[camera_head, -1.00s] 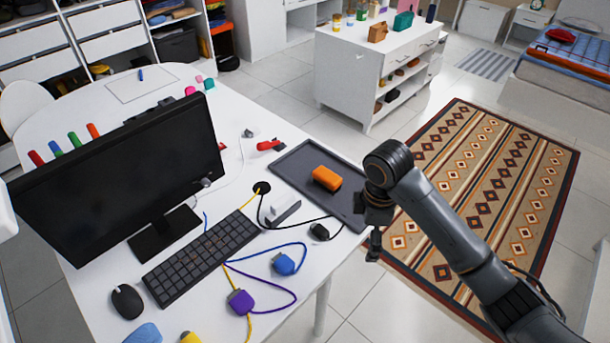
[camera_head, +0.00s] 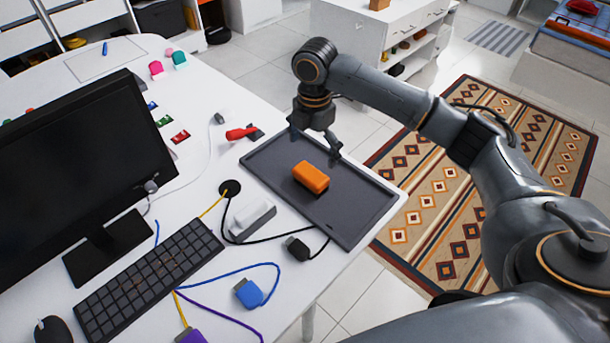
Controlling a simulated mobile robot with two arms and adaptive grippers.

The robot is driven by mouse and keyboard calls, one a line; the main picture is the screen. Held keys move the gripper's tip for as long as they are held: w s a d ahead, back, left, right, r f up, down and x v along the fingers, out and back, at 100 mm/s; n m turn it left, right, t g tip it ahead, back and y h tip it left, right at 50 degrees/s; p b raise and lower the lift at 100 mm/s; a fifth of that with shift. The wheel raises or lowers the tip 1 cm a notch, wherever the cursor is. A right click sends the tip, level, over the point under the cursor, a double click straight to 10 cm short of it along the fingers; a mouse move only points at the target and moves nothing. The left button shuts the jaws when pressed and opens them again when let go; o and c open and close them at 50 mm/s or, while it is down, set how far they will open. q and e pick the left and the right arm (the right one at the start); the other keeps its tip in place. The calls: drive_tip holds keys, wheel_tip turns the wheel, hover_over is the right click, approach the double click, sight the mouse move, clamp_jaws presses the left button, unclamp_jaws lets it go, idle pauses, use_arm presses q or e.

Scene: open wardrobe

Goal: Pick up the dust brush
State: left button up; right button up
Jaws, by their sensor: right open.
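An orange block with a dark underside (camera_head: 311,177), which looks like the dust brush, lies on a dark grey tray (camera_head: 352,226) at the desk's right edge. My right gripper (camera_head: 315,142) is open and empty, pointing down over the tray's far part. It is beyond the orange block and apart from it. A red piece with a dark end (camera_head: 240,133) lies just left of the tray's far corner; I cannot tell what it is. My left gripper is not in view.
A grey-white block (camera_head: 251,217), black cables and a blue plug (camera_head: 248,293) lie left of and in front of the tray. A keyboard (camera_head: 150,273) and monitor (camera_head: 80,170) fill the left. A patterned rug (camera_head: 450,220) covers the floor at right.

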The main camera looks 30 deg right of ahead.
sight(311, 173)
wheel_tip(311, 173, down, 4)
drive_tip(key=shift+w+f+p, duration=0.1)
drive_tip(key=shift+p, duration=0.2)
drive_tip(key=shift+d+f, duration=0.1)
drive_tip(key=shift+f, duration=0.4)
drive_tip(key=f, duration=0.1)
drive_tip(key=f+p, duration=0.1)
drive_tip(key=f, duration=0.1)
drive_tip(key=f+p, duration=0.1)
drive_tip(key=shift+a+f, duration=0.15)
drive_tip(key=shift+a, duration=0.1)
drive_tip(key=shift+w+f, duration=0.1)
drive_tip(key=shift+f, duration=0.15)
drive_tip(key=c, duration=0.9)
